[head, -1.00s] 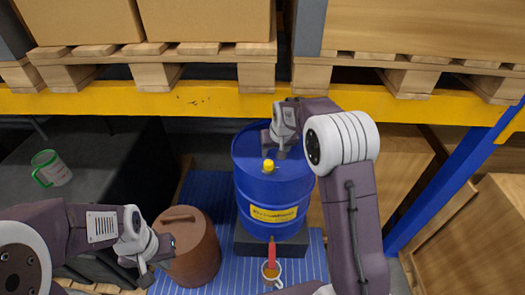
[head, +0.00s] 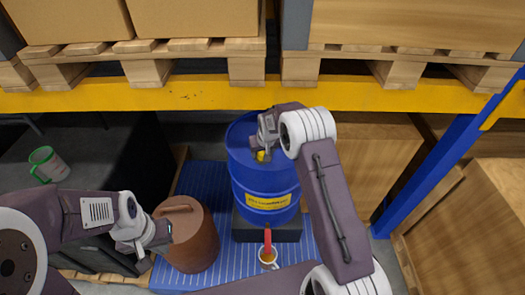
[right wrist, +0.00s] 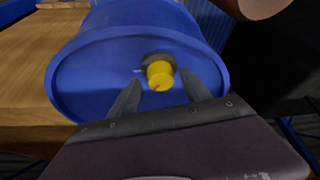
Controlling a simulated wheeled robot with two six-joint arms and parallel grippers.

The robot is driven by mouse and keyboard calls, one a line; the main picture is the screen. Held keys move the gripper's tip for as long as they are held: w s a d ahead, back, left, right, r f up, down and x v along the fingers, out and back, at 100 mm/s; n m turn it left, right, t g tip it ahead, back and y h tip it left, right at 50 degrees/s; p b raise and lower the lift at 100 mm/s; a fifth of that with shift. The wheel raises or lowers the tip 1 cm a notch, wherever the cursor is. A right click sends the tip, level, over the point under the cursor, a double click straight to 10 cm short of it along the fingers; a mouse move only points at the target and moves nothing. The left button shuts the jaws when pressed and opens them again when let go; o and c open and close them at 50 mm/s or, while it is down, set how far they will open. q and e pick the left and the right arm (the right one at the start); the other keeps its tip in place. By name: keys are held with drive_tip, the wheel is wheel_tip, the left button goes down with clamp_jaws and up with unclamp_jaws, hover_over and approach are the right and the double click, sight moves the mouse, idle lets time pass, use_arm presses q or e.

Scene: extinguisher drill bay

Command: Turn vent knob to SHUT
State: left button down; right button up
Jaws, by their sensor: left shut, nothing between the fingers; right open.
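The blue drum (head: 262,183) stands upright on a dark block, with a yellow label on its side. The yellow vent knob (head: 261,156) sits on the drum's top and is partly hidden by my right gripper in the head view. In the right wrist view the yellow knob (right wrist: 160,75) shows a small red mark and a grey collar. My right gripper (right wrist: 155,85) is open over the drum top, its fingers on either side of the knob in the picture; contact cannot be told. My left gripper (head: 155,240) is shut and empty beside the brown canister.
A brown lidded canister (head: 193,235) stands left of the drum on a blue ribbed mat (head: 205,180). A cup (head: 268,258) with a red-handled item is in front. A green-handled mug (head: 48,164) sits on a dark surface at left. A yellow beam (head: 160,95) crosses behind.

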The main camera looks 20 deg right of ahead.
drive_tip(key=shift+a, duration=0.1)
drive_tip(key=shift+c, duration=0.6)
drive_tip(key=c, duration=0.5)
clamp_jaws()
